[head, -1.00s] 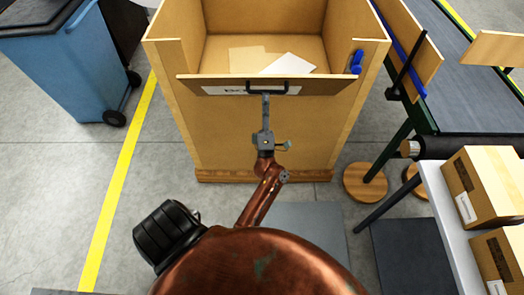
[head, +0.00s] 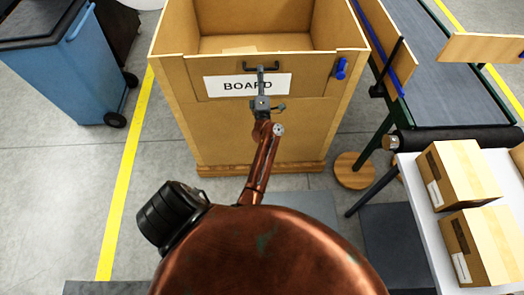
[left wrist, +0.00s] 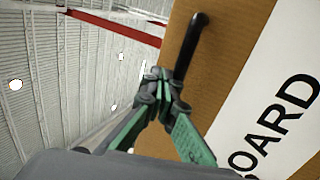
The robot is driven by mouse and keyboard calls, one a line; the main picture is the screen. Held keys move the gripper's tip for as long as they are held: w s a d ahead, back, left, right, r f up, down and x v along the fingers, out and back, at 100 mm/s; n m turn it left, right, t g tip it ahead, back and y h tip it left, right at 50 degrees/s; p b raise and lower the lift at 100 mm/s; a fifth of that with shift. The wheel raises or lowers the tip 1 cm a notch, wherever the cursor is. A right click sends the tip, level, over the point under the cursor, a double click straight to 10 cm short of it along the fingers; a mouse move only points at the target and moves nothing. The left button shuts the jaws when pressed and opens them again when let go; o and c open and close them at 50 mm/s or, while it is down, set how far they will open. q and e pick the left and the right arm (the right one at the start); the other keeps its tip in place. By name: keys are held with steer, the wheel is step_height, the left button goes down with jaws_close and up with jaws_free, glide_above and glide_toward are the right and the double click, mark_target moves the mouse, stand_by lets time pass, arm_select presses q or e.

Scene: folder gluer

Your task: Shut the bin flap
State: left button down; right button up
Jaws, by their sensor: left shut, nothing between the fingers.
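The bin is a tall open-topped cardboard-brown box (head: 250,130) in the middle of the head view. Its front flap (head: 207,85) stands upright, about flush with the front wall, with a white "BOARD" label (head: 215,86) and a black handle (head: 248,67). A blue latch (head: 340,69) sits at the right of the flap. My left gripper (head: 261,72) is shut and empty, its tips at the flap just below the handle. In the left wrist view the green-padded fingers (left wrist: 158,90) are together beside the black handle (left wrist: 190,45); contact is unclear. My right gripper is not seen.
A blue wheeled bin (head: 70,70) stands at the left beyond a yellow floor line (head: 130,160). A conveyor (head: 430,80) runs along the right. A white table (head: 425,215) with cartons (head: 460,172) is at the lower right. The floor left of the bin is clear.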

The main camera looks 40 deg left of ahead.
arm_select(q)
steer(key=shift+w+a+r, duration=0.2)
steer(key=shift+w+a, duration=0.2)
steer(key=shift+w, duration=0.05)
stand_by(0.3)
steer(key=v, duration=0.7)
steer(key=shift+f, duration=0.2)
steer(key=shift+s+d+f, duration=0.1)
steer(key=shift+d, duration=0.05)
